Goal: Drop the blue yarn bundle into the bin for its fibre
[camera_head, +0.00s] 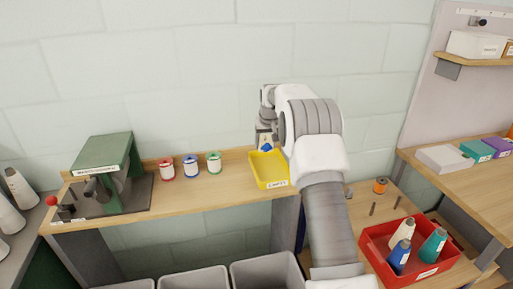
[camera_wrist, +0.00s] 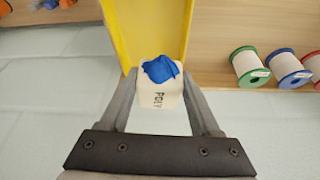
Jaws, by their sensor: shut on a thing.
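The blue yarn bundle (camera_wrist: 160,69) is between the fingers of my gripper (camera_wrist: 162,98), which is shut on it. A white tag on the bundle reads "POLY" in the wrist view. In the head view my gripper (camera_head: 266,138) is at the yellow tray's back edge, with a small patch of the blue bundle (camera_head: 267,148) showing. The bundle is over or close to the yellow tray (camera_head: 270,184); I cannot tell whether it touches it. Grey bins (camera_head: 194,279) stand in a row at the bottom edge of the head view, below the shelf; no labels on them show.
Red, blue and green-rimmed spools (camera_head: 190,166) stand on the shelf left of the tray. A green machine (camera_head: 108,165) is further left. A red crate (camera_head: 375,247) with several cones is at the lower right. My arm covers the middle right.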

